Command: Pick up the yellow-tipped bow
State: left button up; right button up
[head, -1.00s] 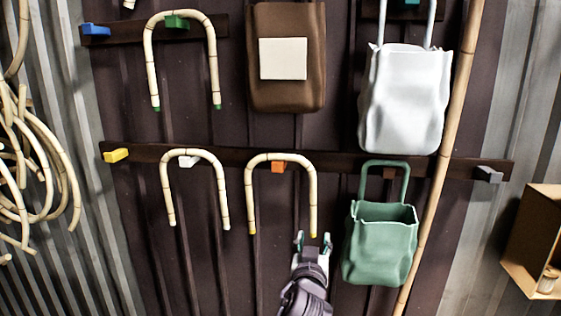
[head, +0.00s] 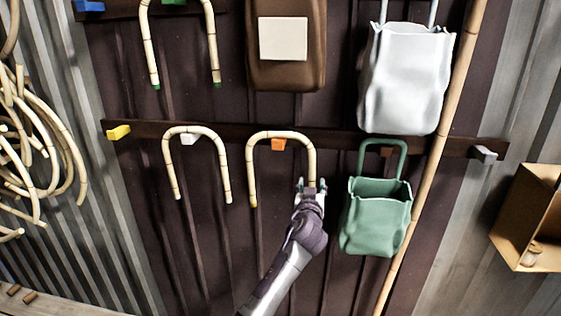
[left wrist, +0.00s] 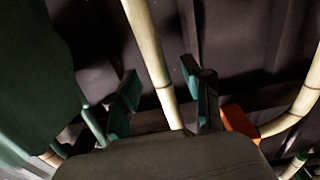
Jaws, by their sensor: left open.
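The yellow-tipped bow (head: 252,172) is a pale, jointed rattan arch. It hangs over the orange peg (head: 278,145) on the lower rail, and its left end shows a yellow tip. My left gripper (head: 311,186) is at the lower end of its right leg and hides that tip. In the left wrist view, one leg of the bow (left wrist: 150,50) runs between the open fingers of my left gripper (left wrist: 160,82). The orange peg (left wrist: 240,122) is beside the fingers there. My right gripper is not in view.
A green bag (head: 376,220) hangs close to the right of my left gripper. Another bow (head: 168,170) hangs on the white peg to the left. A green-tipped bow (head: 148,50), a brown bag (head: 286,75) and a white bag (head: 405,80) hang above. A bamboo pole (head: 432,190) stands right.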

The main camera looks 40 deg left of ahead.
pick_arm(q)
jog(key=shift+x, duration=1)
jog(key=shift+s+d, duration=0.1)
jog(key=shift+c, duration=1.4)
grip_shut()
jog(key=shift+r, duration=0.1)
